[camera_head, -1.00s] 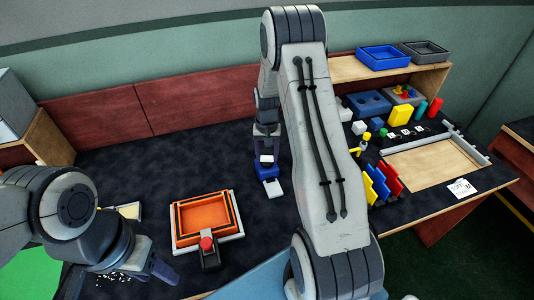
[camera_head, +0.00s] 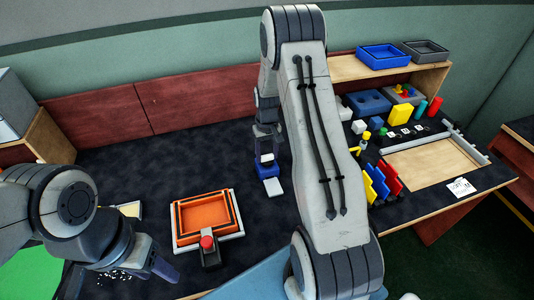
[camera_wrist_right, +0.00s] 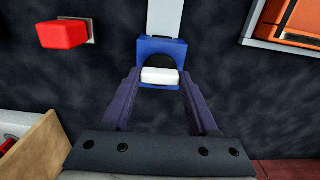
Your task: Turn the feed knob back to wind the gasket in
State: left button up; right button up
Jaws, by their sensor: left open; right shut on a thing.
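The feed knob is a white bar on a black round base (camera_wrist_right: 160,76), mounted on a small blue block (camera_wrist_right: 152,45). The blue block (camera_head: 264,171) stands on the dark table in the head view. My right gripper (camera_head: 267,154) reaches down to it. In the right wrist view my right gripper (camera_wrist_right: 161,80) has its two fingers on either side of the white bar, shut on it. A white strip (camera_head: 273,187) sticks out of the block; I cannot tell whether it is the gasket. My left gripper (camera_head: 120,279) is open and empty at the lower left.
An orange tray (camera_head: 236,213) with a red button (camera_head: 207,242) in front lies left of the block. Coloured parts and a wooden board (camera_head: 435,160) fill the right side. Blue (camera_head: 383,56) and grey (camera_head: 425,51) bins stand on a shelf.

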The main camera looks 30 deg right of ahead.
aim_at(267, 155)
jog(key=o, duration=1.4)
jog(key=shift+r, duration=0.15)
notch_tip(267, 155, up, 10)
jog(key=shift+r+b, duration=0.15)
jog(key=shift+b, duration=0.35)
